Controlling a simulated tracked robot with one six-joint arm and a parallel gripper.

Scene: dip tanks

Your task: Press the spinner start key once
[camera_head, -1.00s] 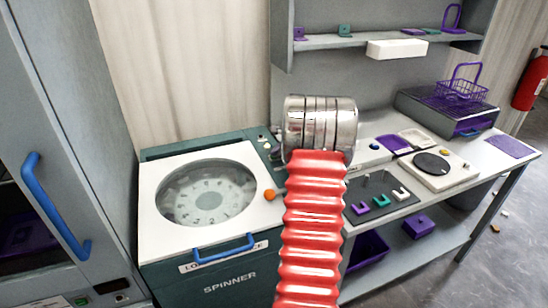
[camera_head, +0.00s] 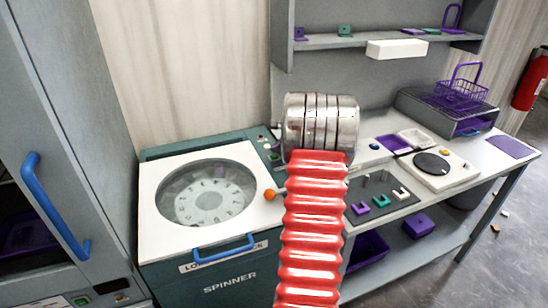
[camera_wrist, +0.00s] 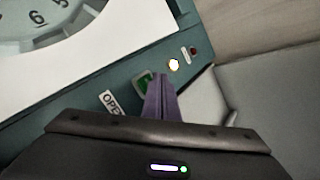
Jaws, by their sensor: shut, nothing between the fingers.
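The spinner (camera_head: 160,229) is a dark green cabinet with a white lid (camera_head: 160,232) and a round window showing a numbered wheel (camera_head: 208,194). In the wrist view the lid (camera_wrist: 100,55) fills the upper left. On the green panel beside it is a green key (camera_wrist: 142,83), beside a white label that is partly readable. My gripper (camera_wrist: 160,76) is shut and empty, its purple fingertips overlapping the key's right side in the picture. I cannot tell whether they touch it. In the head view my gripper is hidden behind my red arm.
A pale lit round lamp (camera_wrist: 174,65) and a small red part (camera_wrist: 192,50) sit farther along the panel. An orange knob (camera_head: 270,194) stands at the lid's right edge. A workbench with a purple basket (camera_head: 461,93) is to the right; a cabinet with a blue handle (camera_head: 55,207) is left.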

